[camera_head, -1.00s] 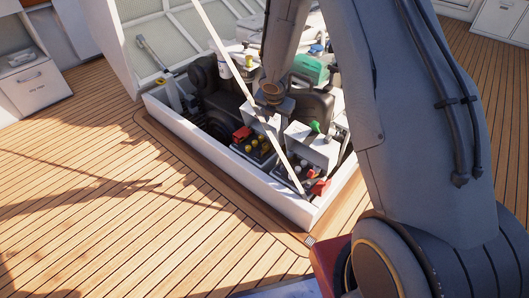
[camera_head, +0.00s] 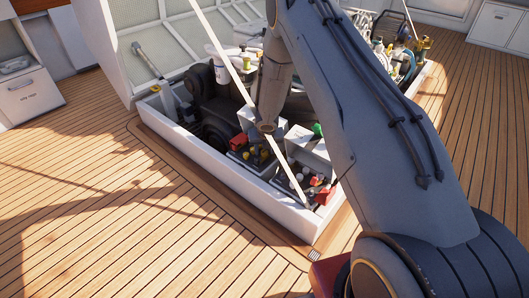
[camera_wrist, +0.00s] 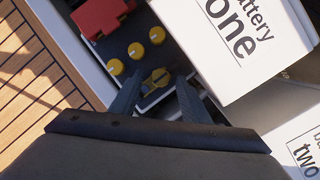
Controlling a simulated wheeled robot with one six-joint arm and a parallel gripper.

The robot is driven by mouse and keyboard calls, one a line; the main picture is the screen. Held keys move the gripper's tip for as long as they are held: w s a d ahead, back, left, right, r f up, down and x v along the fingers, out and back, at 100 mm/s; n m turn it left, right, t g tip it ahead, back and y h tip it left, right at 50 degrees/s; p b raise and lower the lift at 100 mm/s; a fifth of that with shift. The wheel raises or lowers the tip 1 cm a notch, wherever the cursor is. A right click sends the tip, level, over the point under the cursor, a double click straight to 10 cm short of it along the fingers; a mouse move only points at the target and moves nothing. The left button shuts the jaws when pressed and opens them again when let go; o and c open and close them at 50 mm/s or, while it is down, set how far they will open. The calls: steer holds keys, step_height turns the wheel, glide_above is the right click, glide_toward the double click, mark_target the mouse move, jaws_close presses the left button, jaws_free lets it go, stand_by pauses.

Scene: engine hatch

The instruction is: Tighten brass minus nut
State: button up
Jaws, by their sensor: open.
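In the wrist view, the brass nut (camera_wrist: 157,78) is a small yellow winged piece on the dark battery top. My gripper (camera_wrist: 160,80) is open, with one finger on each side of the nut. I cannot tell whether the fingers touch it. Several round yellow caps (camera_wrist: 135,50) lie in a row beyond it, and a red terminal cover (camera_wrist: 100,16) sits at the far left of the battery. In the head view, the nut and fingertips cannot be made out behind my arm.
A white box marked battery one (camera_wrist: 245,45) stands close to the right of the fingers. A second box, marked two (camera_wrist: 303,150), is at lower right. The white hatch rim (camera_head: 225,175) borders the bay. A pale diagonal strut (camera_head: 232,70) crosses in front. Wooden deck (camera_head: 120,220) is clear.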

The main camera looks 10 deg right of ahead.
steer(key=shift+w+f, duration=0.15)
steer(key=shift+f, duration=0.2)
steer(key=c, duration=1.1)
steer(key=shift+o, duration=0.2)
